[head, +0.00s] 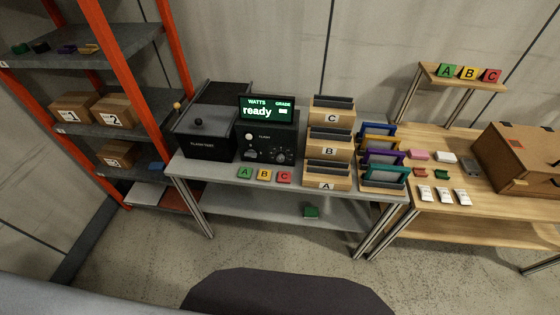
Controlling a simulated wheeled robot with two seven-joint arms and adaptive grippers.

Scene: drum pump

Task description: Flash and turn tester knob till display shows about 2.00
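The black tester (268,138) stands on the grey table. Its display (267,109) reads "ready" in white, with "WATTS" and "GRADE" in green above. A pale round button (249,137) sits on its front beside the label "FLASH". A dark knob (281,157) is at the lower right of the front panel, and a small switch or dial (250,155) is at the lower left. The exact setting of the knob is too small to read. Neither of my grippers shows in the head view.
A black box (207,132) stands left of the tester, and wooden holders (329,149) marked A, B and C stand to its right. Coloured A, B, C tiles (264,175) lie in front. A wooden table (478,199) is at the right; orange-framed shelves (122,70) at the left.

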